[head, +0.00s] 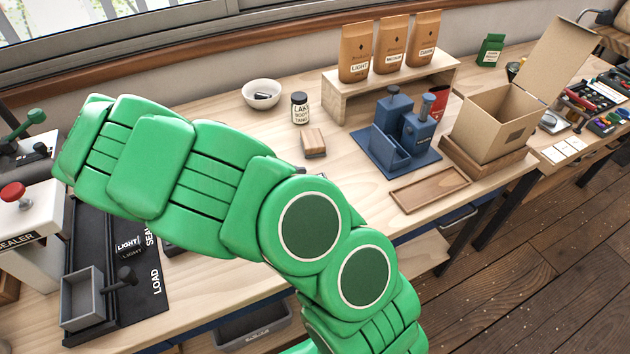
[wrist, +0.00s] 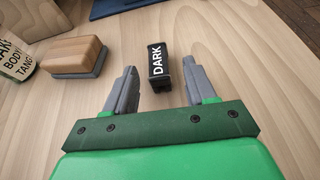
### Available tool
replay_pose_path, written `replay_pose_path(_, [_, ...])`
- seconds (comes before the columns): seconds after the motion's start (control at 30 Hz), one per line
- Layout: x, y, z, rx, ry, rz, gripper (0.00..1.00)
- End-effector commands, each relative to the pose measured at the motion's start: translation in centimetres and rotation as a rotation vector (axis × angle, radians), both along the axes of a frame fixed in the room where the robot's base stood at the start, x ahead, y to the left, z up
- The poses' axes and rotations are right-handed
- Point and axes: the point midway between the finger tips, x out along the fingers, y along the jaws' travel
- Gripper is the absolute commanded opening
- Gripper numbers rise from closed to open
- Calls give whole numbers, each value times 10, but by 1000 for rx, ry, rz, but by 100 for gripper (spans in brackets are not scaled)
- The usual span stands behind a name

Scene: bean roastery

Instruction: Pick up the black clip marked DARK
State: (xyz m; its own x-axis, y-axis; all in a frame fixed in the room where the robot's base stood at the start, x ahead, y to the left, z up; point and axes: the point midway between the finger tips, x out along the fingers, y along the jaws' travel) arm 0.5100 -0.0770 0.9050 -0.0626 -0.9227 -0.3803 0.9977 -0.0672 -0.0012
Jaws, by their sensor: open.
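The black clip marked DARK (wrist: 157,60) lies on the pale wood table in the wrist view, with its white lettering readable. My gripper (wrist: 159,72) is open, with one grey finger on each side of the clip's near part. Nothing is held. In the head view my green arm covers the middle of the table, and neither the gripper nor this clip shows clearly there.
A wood-topped block (wrist: 72,55) and a labelled jar (wrist: 14,60) stand left of the gripper. In the head view are a white bowl (head: 262,92), a blue station (head: 398,155), a wooden tray (head: 430,188), an open cardboard box (head: 493,125) and a black sealer mat (head: 140,270).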

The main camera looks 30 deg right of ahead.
Motion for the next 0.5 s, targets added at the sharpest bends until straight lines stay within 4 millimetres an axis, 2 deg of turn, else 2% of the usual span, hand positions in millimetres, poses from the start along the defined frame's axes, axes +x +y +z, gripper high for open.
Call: replay_pose_path(0.5, [-1, -46, -17, 2, 0, 0, 55])
